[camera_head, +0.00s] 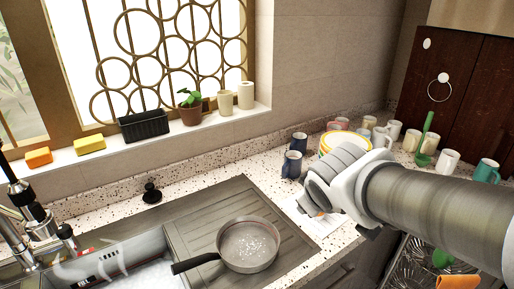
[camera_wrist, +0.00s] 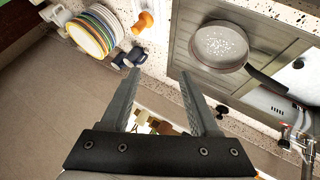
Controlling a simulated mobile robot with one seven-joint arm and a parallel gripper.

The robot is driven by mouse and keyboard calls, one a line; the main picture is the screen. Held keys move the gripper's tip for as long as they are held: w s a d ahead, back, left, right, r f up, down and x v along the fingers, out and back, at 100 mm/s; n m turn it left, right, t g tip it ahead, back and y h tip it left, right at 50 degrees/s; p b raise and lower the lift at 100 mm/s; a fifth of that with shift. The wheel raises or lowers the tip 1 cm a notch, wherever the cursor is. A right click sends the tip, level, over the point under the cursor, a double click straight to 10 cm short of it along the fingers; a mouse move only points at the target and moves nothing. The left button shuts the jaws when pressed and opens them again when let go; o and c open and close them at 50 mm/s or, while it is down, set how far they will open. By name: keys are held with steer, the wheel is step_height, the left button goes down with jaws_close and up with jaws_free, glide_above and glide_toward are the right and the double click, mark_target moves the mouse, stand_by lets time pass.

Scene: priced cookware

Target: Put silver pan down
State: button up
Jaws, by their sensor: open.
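The silver pan (camera_head: 248,245) rests upright on the ribbed drainboard (camera_head: 290,240) beside the sink, its dark handle pointing left over the basin edge. Its inside shows pale specks. The pan also appears in the wrist view (camera_wrist: 219,48), beyond the fingertips and to the right. My gripper (camera_wrist: 158,88) is open, with nothing between its two fingers, and apart from the pan. In the head view my arm reaches in from the right, and its end is above the counter to the right of the pan; the fingers are hard to make out there.
The sink (camera_head: 125,265) with a faucet (camera_head: 25,215) is at left. Two dark blue mugs (camera_head: 292,163), stacked plates (camera_head: 338,141) and several cups stand behind my arm. An open drawer or rack of utensils (camera_head: 420,265) is at lower right. A window sill holds sponges and pots.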

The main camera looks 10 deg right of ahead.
steer(key=s+a+r+m+g+y, duration=0.1)
steer(key=s+m, duration=0.4)
steer(key=s, duration=0.6)
steer(key=shift+s+a+r+m+g+y, duration=0.2)
steer(key=shift+s+a+m+g+y, duration=0.25)
steer(key=shift+a+g, duration=0.5)
steer(key=shift+w+a, duration=0.1)
